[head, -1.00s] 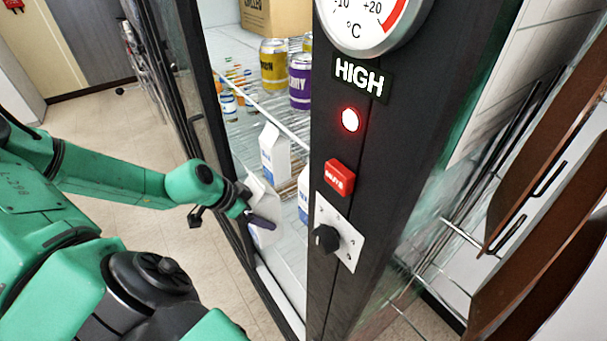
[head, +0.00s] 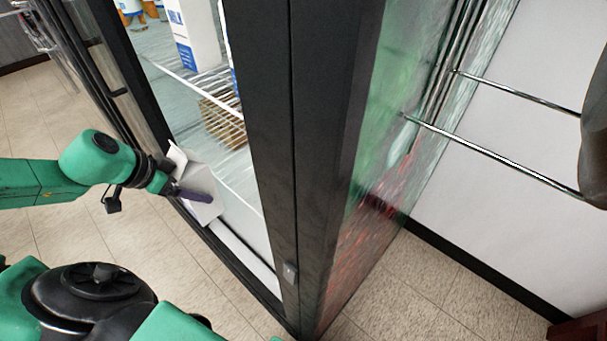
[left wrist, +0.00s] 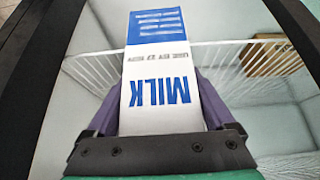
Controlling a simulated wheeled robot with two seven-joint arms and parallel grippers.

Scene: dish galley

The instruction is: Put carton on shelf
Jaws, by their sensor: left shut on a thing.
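A white milk carton (head: 199,187) is in my left gripper (head: 188,194), at the open front of the fridge. In the left wrist view the carton (left wrist: 160,90) shows blue "MILK" lettering, upside down in the picture, and a blue band, with the gripper's purple fingers (left wrist: 165,112) on both its sides. In the head view the carton looks tilted. A wire shelf (head: 190,77) inside the fridge is above it, with another white and blue carton (head: 193,35) upright on it. My right gripper is not in view.
The fridge's black post (head: 295,130) stands just right of the opening, and a dark door frame (head: 125,75) is at its left. A brown box (head: 220,122) sits lower inside. Metal rods (head: 490,150) are at the right.

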